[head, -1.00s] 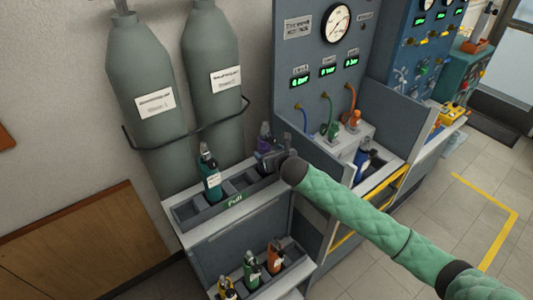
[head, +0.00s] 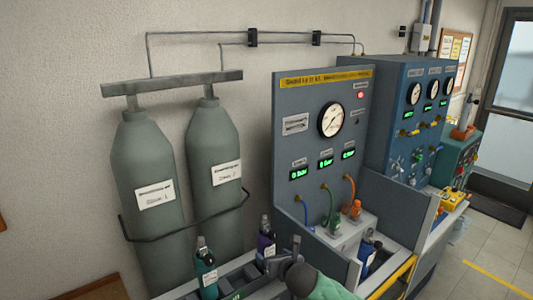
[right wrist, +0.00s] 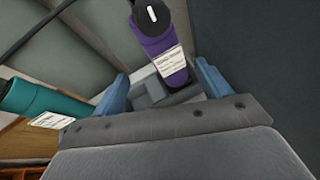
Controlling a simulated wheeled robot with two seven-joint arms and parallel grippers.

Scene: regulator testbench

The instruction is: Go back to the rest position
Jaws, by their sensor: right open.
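My right gripper (head: 282,256) is at the bottom of the head view, beside the purple bottle (head: 266,241), which stands in the upper rack (head: 238,283). In the right wrist view my gripper's two blue fingers (right wrist: 163,88) are spread apart. The purple bottle (right wrist: 166,52) with its black top and white label shows beyond and between them. I see no grip on it. A teal bottle (head: 206,272) with a black top stands to the left in the same rack; it also shows in the right wrist view (right wrist: 40,103). My left gripper is out of view.
Two grey gas cylinders (head: 150,190) stand against the wall behind a dark rail. The test panel (head: 300,110) with a gauge and green displays rises right of the rack. A blue bottle (head: 366,258) stands at the bench. Open floor (head: 485,262) lies at the right.

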